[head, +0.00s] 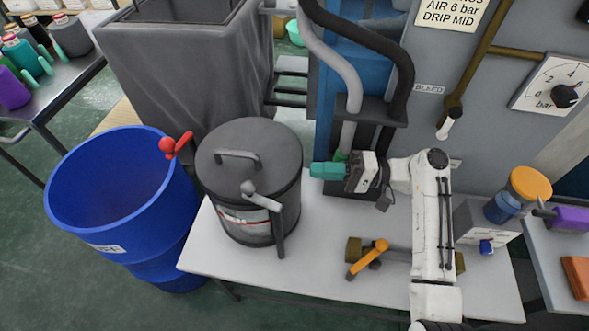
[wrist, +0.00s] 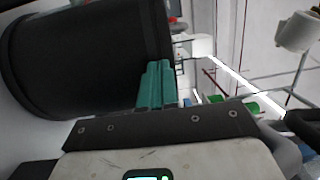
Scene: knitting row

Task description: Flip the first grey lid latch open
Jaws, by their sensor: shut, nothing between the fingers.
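A dark grey drum (head: 249,215) with a round lid (head: 224,141) and a bar handle stands on the white bench. A grey lid latch (head: 264,201) with a ball knob is at the drum's front right; its bar hangs down the side. My gripper (head: 314,170), with teal fingers, is just right of the drum at about lid height, shut and empty, apart from the latch. In the wrist view my fingers (wrist: 156,84) are together and overlap the drum's dark side (wrist: 85,55); I cannot tell if they touch. The latch does not show clearly there.
A red-knobbed lever (head: 177,147) is left of the lid, near an open blue barrel (head: 120,190). A grey bin (head: 185,65) stands behind. Hoses (head: 345,70) rise behind my gripper. An orange-handled valve (head: 368,258) is on the bench (head: 310,250), right of the drum.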

